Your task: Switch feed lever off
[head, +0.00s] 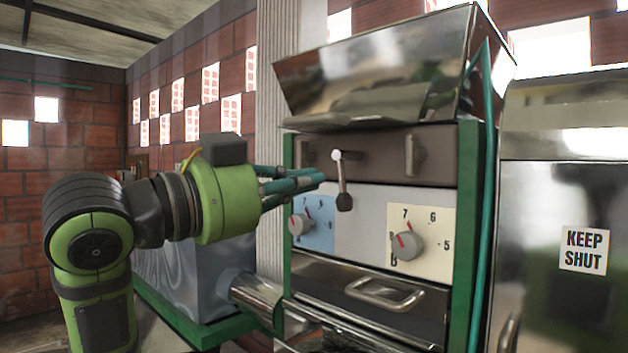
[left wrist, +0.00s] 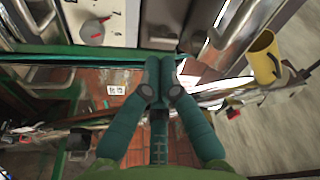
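The feed lever (head: 341,178) is on the front of the steel machine in the head view. It has a pale knob at the top and a dark rounded end hanging at the bottom. My left gripper (head: 322,177) reaches in from the left, with its green fingertips just left of the lever's shaft. I cannot tell whether they touch it. In the left wrist view the fingers of my left gripper (left wrist: 160,68) meet at the tips, with nothing visible between them. I cannot make out the lever for certain there. My right gripper is not in view.
A blue-backed dial (head: 300,225) and a cream-backed dial (head: 409,245) sit below the lever. A drawer handle (head: 385,293) is lower down. A steel cabinet marked KEEP SHUT (head: 583,250) stands at right. A yellow cup-like object (left wrist: 264,56) shows in the left wrist view.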

